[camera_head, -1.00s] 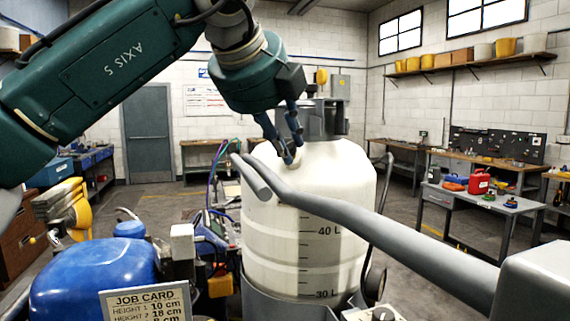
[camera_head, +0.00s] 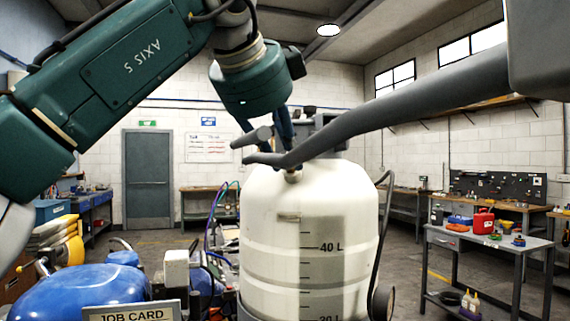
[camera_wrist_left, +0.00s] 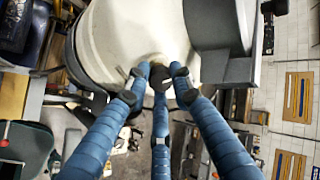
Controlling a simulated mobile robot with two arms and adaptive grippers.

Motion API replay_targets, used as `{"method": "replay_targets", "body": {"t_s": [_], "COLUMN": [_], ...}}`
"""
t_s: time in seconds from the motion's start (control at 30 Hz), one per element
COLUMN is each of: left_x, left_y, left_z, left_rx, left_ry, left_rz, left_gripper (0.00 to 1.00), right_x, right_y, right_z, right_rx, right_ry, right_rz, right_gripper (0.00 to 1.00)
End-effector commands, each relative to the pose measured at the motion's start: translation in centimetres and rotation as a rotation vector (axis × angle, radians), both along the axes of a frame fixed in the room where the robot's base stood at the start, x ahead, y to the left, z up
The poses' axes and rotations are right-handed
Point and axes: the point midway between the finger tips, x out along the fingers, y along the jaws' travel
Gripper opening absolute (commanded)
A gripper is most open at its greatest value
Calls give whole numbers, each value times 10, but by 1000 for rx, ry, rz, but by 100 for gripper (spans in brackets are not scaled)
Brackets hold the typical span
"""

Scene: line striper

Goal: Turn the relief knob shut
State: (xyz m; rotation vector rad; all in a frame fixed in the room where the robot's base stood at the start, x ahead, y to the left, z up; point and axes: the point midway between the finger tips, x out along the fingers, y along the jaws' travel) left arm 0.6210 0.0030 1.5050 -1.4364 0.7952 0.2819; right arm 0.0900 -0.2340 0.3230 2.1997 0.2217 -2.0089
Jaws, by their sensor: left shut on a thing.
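The relief knob (camera_wrist_left: 159,76) is a small dark round piece low on the white tank's shoulder in the left wrist view. My left gripper (camera_wrist_left: 158,78) has three blue fingers, and their tips are closed around the knob. In the head view, my left gripper (camera_head: 285,138) reaches down to the top of the white tank (camera_head: 270,215). A grey bar (camera_head: 400,105) crosses in front of its fingertips there. A small brownish part of the knob (camera_head: 293,177) shows just below the bar. The knob's turn position cannot be read. My right gripper is not in view.
The grey bar runs close to my left fingers from the upper right. A blue rounded cover (camera_head: 85,295) and a job card (camera_head: 135,312) are at the lower left. A grey bracket (camera_wrist_left: 222,35) stands beside the knob. Workbenches (camera_head: 490,240) stand far behind.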

Motion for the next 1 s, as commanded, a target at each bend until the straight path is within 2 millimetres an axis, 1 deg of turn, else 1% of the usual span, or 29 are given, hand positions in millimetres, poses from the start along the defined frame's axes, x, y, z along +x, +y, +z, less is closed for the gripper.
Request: {"method": "replay_targets", "body": {"t_s": [0.1, 0.33, 0.83, 0.87, 0.9, 0.93, 0.97, 1.0], "left_x": [0, 0, 0, 0, 0, 0, 0, 0], "left_y": [1, 1, 1, 1, 1, 1, 1, 1], "left_z": [1, 2, 3, 3, 3, 2, 2, 2], "left_rx": [-44, -92, -104, -104, -104, -104, -103, -102], "left_ry": [6, 20, 25, 24, 25, 25, 26, 27], "left_rz": [40, 84, 95, 95, 95, 95, 95, 94], "left_gripper": [0, 0, 0, 25, 33, 39, 42, 42], "right_x": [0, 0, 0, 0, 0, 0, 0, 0], "right_y": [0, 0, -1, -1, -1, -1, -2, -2], "right_z": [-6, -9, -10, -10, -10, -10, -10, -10], "right_rx": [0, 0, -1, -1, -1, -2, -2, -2], "right_ry": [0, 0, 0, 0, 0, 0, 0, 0], "right_rz": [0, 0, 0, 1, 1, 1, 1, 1], "right_gripper": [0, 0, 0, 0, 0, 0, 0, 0]}}
